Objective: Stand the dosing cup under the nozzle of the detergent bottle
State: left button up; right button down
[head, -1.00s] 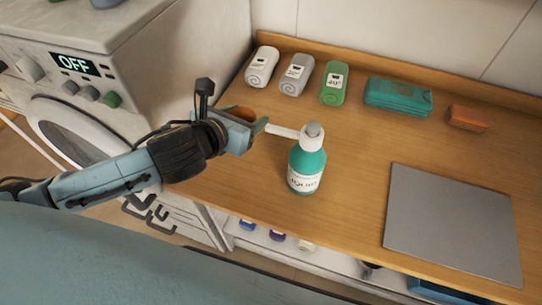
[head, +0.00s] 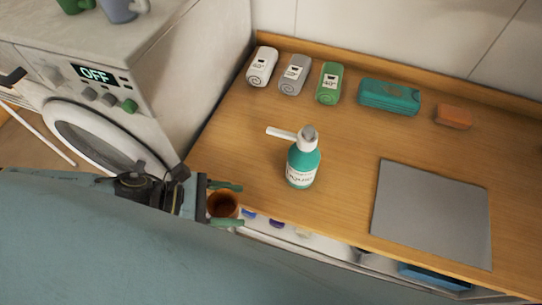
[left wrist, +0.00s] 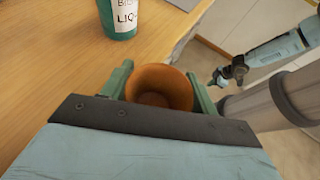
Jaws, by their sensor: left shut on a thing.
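The dosing cup (head: 222,204) is an orange-brown cup with its open mouth facing up. My left gripper (head: 230,206) is shut on it, a green finger on either side, at the counter's front left edge. In the left wrist view the cup (left wrist: 160,88) shows between the fingers (left wrist: 160,95), and its inside looks empty. The teal detergent bottle (head: 302,168) stands upright on the counter. Its white nozzle (head: 281,132) points left, apart from the cup, over bare wood. My right gripper (left wrist: 222,74) shows small in the left wrist view; its jaws are unclear.
Rolled towels (head: 294,75), a teal pack (head: 389,97) and an orange bar (head: 453,115) lie along the counter's back. A grey mat (head: 431,213) lies at right. The washing machine (head: 100,125) stands at left. Wood around the bottle is clear.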

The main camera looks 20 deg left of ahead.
pick_arm(q)
jog(key=w+d+p, duration=0.1)
jog(key=w, duration=0.4)
jog(key=w+d+p, duration=0.1)
jog(key=w+d, duration=0.1)
jog(key=w, duration=0.3)
jog(key=w+d+p, duration=0.1)
jog(key=w+p, duration=0.1)
jog(key=w, duration=0.4)
jog(key=shift+d+r, duration=0.1)
jog(key=shift+d, duration=0.15)
jog(key=shift+w, duration=0.15)
jog(key=shift+f, duration=1.85)
jog(key=shift+f, duration=0.1)
jog(key=o, duration=1)
jog(key=shift+c, duration=0.2)
